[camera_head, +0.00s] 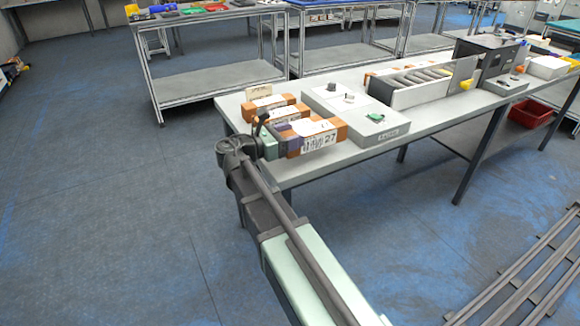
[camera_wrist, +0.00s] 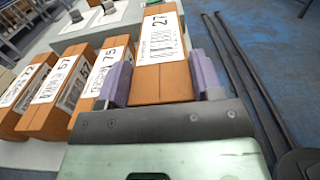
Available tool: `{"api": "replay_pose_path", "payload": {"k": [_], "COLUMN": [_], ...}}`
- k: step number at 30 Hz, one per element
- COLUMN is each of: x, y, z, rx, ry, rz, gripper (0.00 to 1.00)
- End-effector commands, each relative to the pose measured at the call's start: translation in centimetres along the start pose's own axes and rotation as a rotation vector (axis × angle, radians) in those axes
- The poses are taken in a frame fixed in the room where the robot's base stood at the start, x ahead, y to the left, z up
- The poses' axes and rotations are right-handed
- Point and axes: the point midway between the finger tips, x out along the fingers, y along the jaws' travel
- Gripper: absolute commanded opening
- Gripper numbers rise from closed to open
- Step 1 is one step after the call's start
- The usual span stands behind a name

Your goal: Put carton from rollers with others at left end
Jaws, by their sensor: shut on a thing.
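An orange-brown carton with a white label reading 27 (camera_wrist: 162,52) is between the two purple fingers of my gripper (camera_wrist: 163,78), which is shut on it. In the head view this carton (camera_head: 320,137) is at the near edge of the table's left end. My gripper (camera_head: 287,140) reaches it from the left, partly hidden by my arm. Other orange cartons stand in a row beside it: one labelled 75 (camera_wrist: 103,72), another (camera_wrist: 58,92) and a further one (camera_wrist: 22,92). They show in the head view (camera_head: 270,103) behind the held one. The rollers (camera_head: 425,78) are further right.
Dark panels (camera_head: 490,62) stand beyond the rollers. A red bin (camera_head: 530,113) is underneath.

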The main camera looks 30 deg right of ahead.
Motion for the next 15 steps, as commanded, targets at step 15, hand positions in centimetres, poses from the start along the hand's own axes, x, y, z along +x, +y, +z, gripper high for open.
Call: {"api": "replay_pose_path", "payload": {"k": [15], "x": [0.0], "y": [0.0], "z": [-4.0], "rx": [0.0], "ry": [-0.001], "rz": [0.0], "gripper": [0.21]}}
